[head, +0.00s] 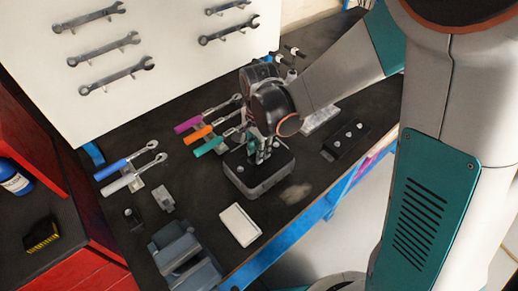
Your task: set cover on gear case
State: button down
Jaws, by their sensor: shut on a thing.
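The gear case (265,190) is a grey box with rounded corners, standing on the dark bench top near its front edge. A black cover (240,168) is at the top of the case, its outline roughly lined up with the grey walls. My gripper (261,157) points down over the middle of the cover, shut on it. The fingertips hide the gripped part. From this view I cannot tell whether the cover rests fully on the case or sits slightly above it.
Coloured-handled tools, including a blue one (125,164), lie left and behind. A white block (240,224) and a grey vise-like fixture (180,252) are in front and left. A black strip with studs (346,140) lies right. Wrenches (104,49) hang on the white board.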

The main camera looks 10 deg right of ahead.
jog(key=shift+f, duration=0.15)
jog(key=c, duration=1.4)
grip_release()
jog(key=shift+o, duration=0.2)
jog(key=shift+r, duration=3.8)
